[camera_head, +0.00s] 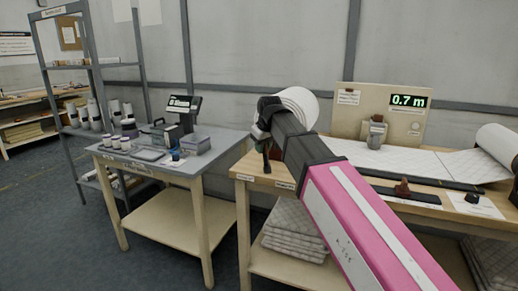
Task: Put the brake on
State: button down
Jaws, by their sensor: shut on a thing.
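A white wadding roll (300,105) sits at the left back of the wooden bench (262,182). My pink and dark arm reaches in from the lower right, partly covering the roll and the bench. My gripper (262,134) is at the roll's left end, above the bench's left edge. It is shut on a small part there, which looks like the brake lever; the jaws hide most of it. A thin dark piece (266,160) hangs down just below the gripper. I cannot tell the brake's position.
A beige panel (365,112) reading 0.7 m stands behind white wadding (400,160) on the bench. Another roll (500,143) lies at the right. A grey table (130,160) with jars, boxes and a scale stands left, with floor between it and the bench.

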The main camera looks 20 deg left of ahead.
jog(key=shift+s+d+f+m+t+y, duration=0.1)
jog(key=shift+d+m+t+y, duration=0.05)
jog(key=shift+d+y, duration=0.95)
jog(key=shift+s+d+f+m+t+y, duration=0.1)
jog(key=shift+d+f+m+t+y, duration=0.1)
jog(key=shift+d+y, duration=0.9)
jog(key=shift+s+d+f+m+t+y, duration=0.15)
jog(key=shift+d+y, duration=0.55)
jog(key=shift+y, duration=0.8)
jog(key=shift+w, duration=0.1)
jog(key=c, duration=0.9)
grip_release()
jog(key=shift+d+r, duration=0.15)
jog(key=v, duration=1)
jog(key=shift+d+r, duration=0.1)
jog(key=shift+d, duration=0.15)
jog(key=shift+s, duration=0.25)
